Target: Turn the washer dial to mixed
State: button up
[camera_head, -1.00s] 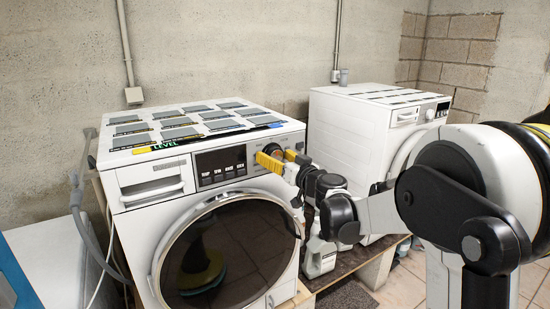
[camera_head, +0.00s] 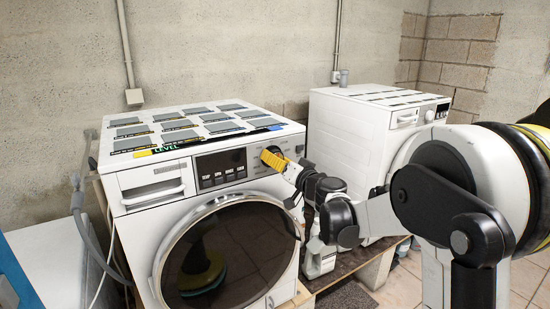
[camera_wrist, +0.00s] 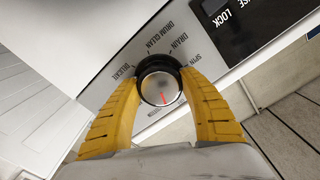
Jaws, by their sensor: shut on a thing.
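The washer (camera_head: 222,195) stands on the left of the head view, with its round dark door in front. Its dial (camera_wrist: 160,88) is a silver knob with a black rim and a red pointer mark, which points toward the bottom of the wrist view. Labels around it read delicate, drum clean, drain and spin; a label below is partly hidden, and I cannot read mixed. My gripper (camera_head: 273,159) is at the dial on the front panel. Its two yellow fingers are shut on opposite sides of the dial in the wrist view (camera_wrist: 161,78).
A dark display panel (camera_head: 221,167) is left of the dial. A second white machine (camera_head: 352,130) stands to the right, with a bottle (camera_head: 320,256) between the two machines. Flat grey-topped items (camera_head: 190,125) cover the washer's top.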

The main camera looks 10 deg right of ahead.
jog(key=m+p, duration=0.1)
jog(key=m, duration=0.4)
jog(key=shift+m, duration=0.3)
jog(key=m, duration=0.5)
jog(key=shift+m+p, duration=0.35)
jog(key=shift+m, duration=0.05)
jog(key=o, duration=1.2)
jog(key=v, duration=1.2)
